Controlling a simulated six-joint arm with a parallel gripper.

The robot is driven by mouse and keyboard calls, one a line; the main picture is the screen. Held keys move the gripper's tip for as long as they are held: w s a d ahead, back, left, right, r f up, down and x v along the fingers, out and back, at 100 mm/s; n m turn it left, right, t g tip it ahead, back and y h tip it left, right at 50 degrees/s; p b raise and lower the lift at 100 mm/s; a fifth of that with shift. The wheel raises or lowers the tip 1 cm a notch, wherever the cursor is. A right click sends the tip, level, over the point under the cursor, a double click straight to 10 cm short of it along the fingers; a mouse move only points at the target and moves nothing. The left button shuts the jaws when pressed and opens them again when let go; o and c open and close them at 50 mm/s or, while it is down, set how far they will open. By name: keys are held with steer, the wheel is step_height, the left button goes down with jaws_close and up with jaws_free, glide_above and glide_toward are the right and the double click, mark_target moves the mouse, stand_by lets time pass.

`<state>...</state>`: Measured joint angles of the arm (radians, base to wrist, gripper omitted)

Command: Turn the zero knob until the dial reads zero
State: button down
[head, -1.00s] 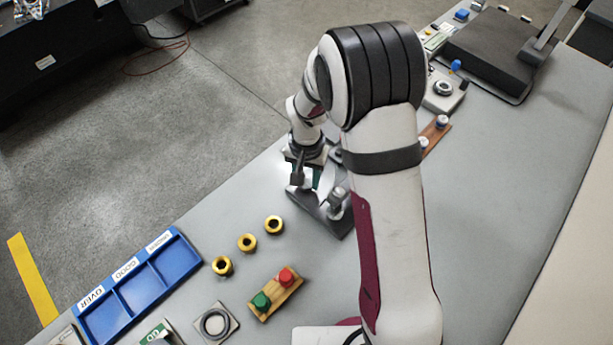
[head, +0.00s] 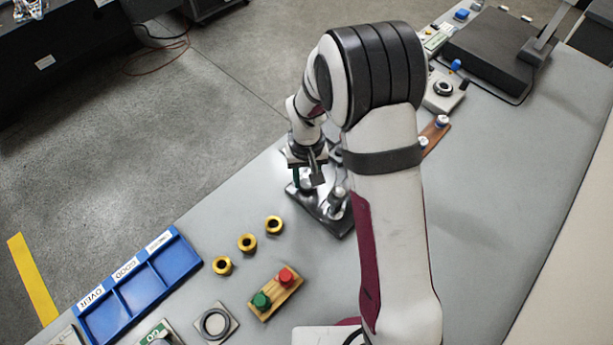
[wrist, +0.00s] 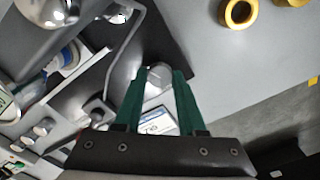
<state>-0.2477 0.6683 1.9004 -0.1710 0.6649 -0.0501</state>
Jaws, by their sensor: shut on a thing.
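My gripper (wrist: 161,74) points down over the dark base plate (head: 327,222) of a metal fixture, in the middle of the head view. In the wrist view its two green fingers are closed around a small silvery knob (wrist: 157,92), one finger on each side. I take this to be the zero knob. A pale face with dark marks, possibly the dial, is cut off at the left edge of the wrist view (wrist: 5,106). I cannot read a needle or number on it. In the head view the dial is not readable and my arm covers part of the fixture.
Three brass rings (head: 247,243) stand in front of the fixture. Nearby are a wooden block with green and red buttons (head: 275,293) and a blue sorting tray (head: 199,262). Fixture posts and a bent bracket (wrist: 124,62) stand close to my fingers.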

mark_target(307, 183)
steer(key=shift+n, duration=0.5)
steer(key=c, duration=0.5)
jaws_free()
step_height(307, 183, up, 16)
